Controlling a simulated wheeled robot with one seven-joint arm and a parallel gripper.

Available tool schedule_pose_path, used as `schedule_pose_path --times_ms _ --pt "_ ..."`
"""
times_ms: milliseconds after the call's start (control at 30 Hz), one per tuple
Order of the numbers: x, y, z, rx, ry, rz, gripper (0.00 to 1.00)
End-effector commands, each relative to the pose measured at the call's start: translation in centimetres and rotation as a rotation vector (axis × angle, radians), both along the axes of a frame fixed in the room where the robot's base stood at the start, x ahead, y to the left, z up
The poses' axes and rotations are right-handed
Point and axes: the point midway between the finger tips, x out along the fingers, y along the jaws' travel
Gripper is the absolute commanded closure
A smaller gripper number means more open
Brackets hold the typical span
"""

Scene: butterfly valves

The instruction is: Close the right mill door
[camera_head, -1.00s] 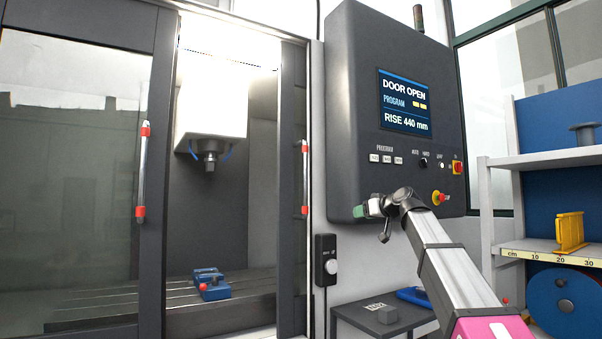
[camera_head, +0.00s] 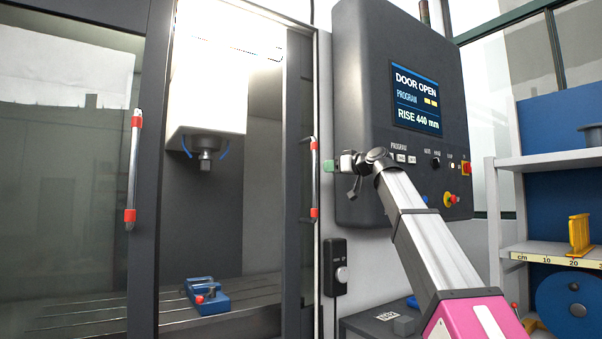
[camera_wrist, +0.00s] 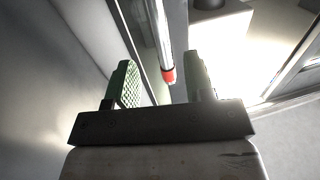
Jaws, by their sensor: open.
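The right mill door (camera_head: 293,240) is slid open to the right side of the mill opening, showing as a narrow dark panel. Its upright bar handle (camera_head: 314,180) is silver with red ends. My gripper (camera_head: 328,165) is open, close to the handle on its right. In the wrist view the handle (camera_wrist: 158,30) and its red end (camera_wrist: 168,76) appear between the two green-padded fingers of my gripper (camera_wrist: 161,65). I cannot tell whether either finger touches the bar.
The left mill door (camera_head: 60,200) has a matching handle (camera_head: 132,170). Inside the mill are a spindle (camera_head: 206,155) and a blue vise (camera_head: 205,295). A control panel (camera_head: 400,110) reading "DOOR OPEN" stands right behind my arm. A small switch box (camera_head: 336,267) hangs below my gripper.

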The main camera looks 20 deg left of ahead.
Motion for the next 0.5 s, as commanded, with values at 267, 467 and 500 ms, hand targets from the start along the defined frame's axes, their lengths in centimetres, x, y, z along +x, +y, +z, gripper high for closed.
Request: schedule_pose_path --times_ms 267,467,500 --pt "0.6 1.1 0.2 0.000 -0.001 0.002 0.52" --pt "2.0 3.5 0.2 0.001 0.000 0.003 0.52" --pt "2.3 4.1 0.2 0.001 0.000 0.003 0.52"
